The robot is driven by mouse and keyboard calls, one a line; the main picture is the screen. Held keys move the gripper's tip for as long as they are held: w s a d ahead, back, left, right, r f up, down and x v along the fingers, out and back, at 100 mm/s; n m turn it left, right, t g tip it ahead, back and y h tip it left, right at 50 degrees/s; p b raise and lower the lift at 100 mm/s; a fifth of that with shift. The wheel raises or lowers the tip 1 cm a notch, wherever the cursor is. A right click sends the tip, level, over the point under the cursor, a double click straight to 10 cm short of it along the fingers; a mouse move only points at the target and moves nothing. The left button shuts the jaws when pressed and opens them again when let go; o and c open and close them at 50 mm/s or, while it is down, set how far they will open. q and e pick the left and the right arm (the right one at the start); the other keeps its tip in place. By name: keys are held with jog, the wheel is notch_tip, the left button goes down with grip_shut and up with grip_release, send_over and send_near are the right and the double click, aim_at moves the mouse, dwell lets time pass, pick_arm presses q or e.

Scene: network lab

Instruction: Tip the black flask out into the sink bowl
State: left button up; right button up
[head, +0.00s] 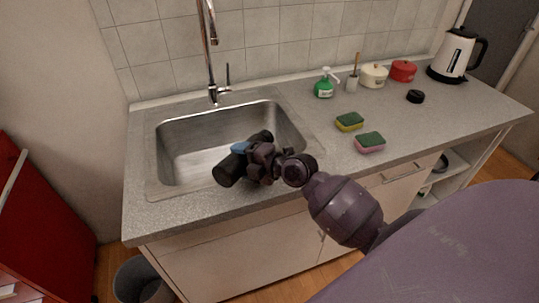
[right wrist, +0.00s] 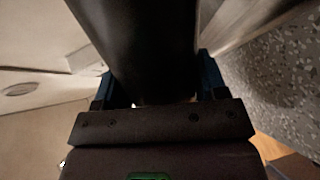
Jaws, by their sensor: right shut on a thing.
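The black flask (head: 229,169) is tilted well over, nearly on its side, above the front part of the steel sink bowl (head: 185,140). My right gripper (head: 246,152) is shut around the flask's body, its blue fingertips on it. The flask (right wrist: 140,45) fills the upper middle of the right wrist view, between the two fingers of the gripper (right wrist: 155,85). The gripper hides part of the flask in the head view. I cannot tell which end is the mouth, and no liquid shows. My left gripper is not in view.
A tall tap (head: 212,50) stands behind the sink. Right of it on the counter are a yellow-green sponge (head: 349,122), a pink-green sponge (head: 370,142), a green soap bottle (head: 324,87), a small black round piece (head: 415,96), pots and a kettle (head: 454,55).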

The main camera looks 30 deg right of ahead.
jog(key=shift+s+a+r, duration=0.1)
jog(key=shift+a, duration=0.1)
jog(key=shift+m, duration=0.3)
jog(key=shift+m+y+b, duration=0.3)
jog(key=shift+b, duration=0.3)
